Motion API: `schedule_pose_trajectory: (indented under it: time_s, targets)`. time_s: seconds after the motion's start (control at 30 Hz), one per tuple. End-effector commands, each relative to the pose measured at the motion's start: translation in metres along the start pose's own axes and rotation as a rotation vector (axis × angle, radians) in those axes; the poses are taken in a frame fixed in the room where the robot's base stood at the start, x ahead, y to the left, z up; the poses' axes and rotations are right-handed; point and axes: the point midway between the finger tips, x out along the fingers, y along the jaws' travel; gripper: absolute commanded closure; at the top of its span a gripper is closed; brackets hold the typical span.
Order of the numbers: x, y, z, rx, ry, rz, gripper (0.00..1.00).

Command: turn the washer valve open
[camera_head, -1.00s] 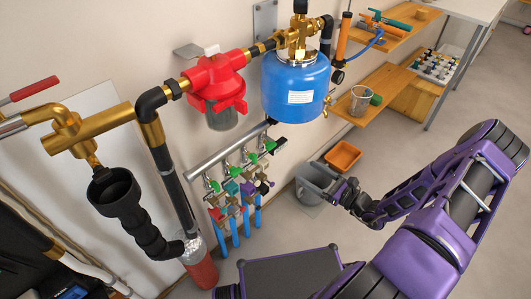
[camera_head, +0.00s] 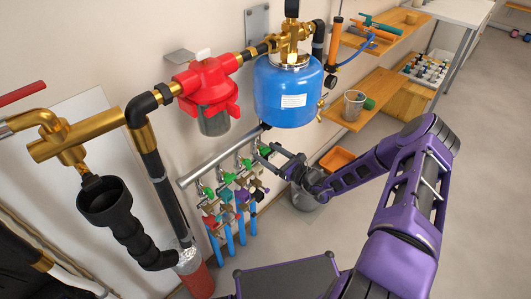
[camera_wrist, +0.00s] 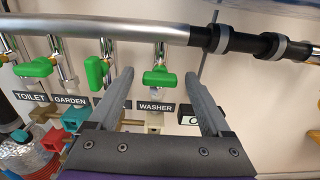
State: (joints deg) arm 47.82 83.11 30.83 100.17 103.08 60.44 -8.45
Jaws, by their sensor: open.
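The washer valve has a green handle (camera_wrist: 160,77), seen in the wrist view above the black WASHER label (camera_wrist: 155,107). The handle lies crosswise to its vertical silver pipe. My gripper (camera_wrist: 159,72) is open, with one finger on each side of this handle in the picture. I see no contact, and the depth between fingertips and handle is hard to judge. In the head view my gripper (camera_head: 264,156) is at the right part of the valve row and partly covers it.
A silver header pipe (camera_wrist: 100,28) runs above. A blue tank (camera_head: 288,92) hangs above the row.

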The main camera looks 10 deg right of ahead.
Motion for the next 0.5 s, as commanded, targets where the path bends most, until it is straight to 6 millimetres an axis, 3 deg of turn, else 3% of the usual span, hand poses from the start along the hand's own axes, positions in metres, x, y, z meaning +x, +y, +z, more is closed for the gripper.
schedule_pose_trajectory:
  time_s: [0.13, 0.43, 0.5]
  targets:
    - [0.0116, -0.0003, -0.0002, 0.000, 0.000, -0.001, 0.18]
    - [0.0144, 0.0000, 0.0002, 0.000, 0.000, 0.000, 0.18]
    - [0.0142, 0.0000, 0.0002, 0.000, 0.000, 0.000, 0.27]
